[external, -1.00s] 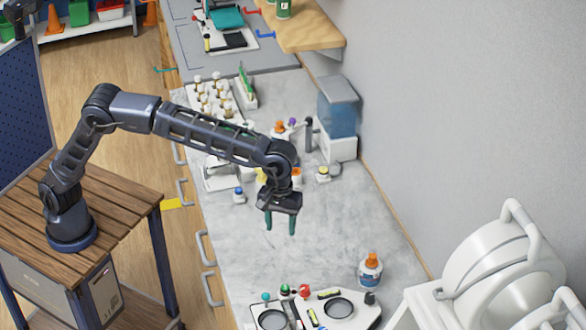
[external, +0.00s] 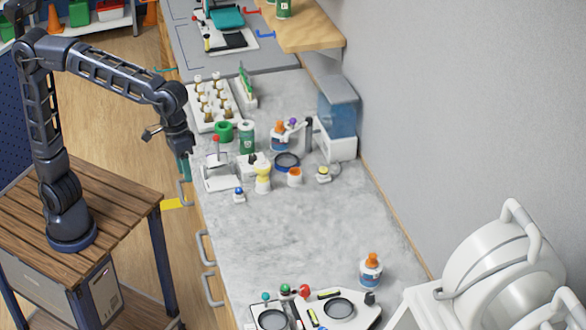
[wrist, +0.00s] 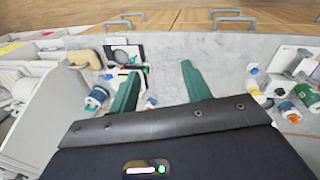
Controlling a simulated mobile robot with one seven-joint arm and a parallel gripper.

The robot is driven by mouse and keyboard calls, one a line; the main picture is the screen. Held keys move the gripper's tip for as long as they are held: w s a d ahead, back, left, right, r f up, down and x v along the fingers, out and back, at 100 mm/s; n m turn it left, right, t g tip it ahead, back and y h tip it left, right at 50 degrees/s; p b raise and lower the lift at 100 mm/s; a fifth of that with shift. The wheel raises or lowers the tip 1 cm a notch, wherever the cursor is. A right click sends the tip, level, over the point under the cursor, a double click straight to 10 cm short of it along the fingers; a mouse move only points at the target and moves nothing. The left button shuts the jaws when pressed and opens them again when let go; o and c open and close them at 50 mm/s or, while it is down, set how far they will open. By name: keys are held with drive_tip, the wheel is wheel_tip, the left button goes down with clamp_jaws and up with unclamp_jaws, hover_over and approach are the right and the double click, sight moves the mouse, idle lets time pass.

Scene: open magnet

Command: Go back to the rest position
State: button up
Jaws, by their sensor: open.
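My gripper (external: 184,168) hangs near the left edge of the counter in the external view, with its teal fingers pointing down.
The grey counter (external: 290,225) has a clear middle. Several bottles and a vial rack (external: 213,105) stand towards its back. An orange-capped bottle (external: 370,270) and a tray with round dishes (external: 318,308) are at the front. A large white machine (external: 500,265) stands at right.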

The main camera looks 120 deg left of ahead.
drive_tip(key=s+d+f+m, duration=0.1)
drive_tip(key=s+f+m, duration=0.2)
drive_tip(key=s, duration=0.7)
drive_tip(key=s+d+f+m+t+y, duration=0.1)
drive_tip(key=s+d+f+m, duration=0.1)
drive_tip(key=s, duration=0.8)
drive_tip(key=s+d+f+m+t, duration=0.1)
drive_tip(key=s+f+m, duration=0.3)
drive_tip(key=s, duration=0.6)
drive_tip(key=shift+d+m, duration=0.65)
drive_tip(key=shift+m, duration=0.25)
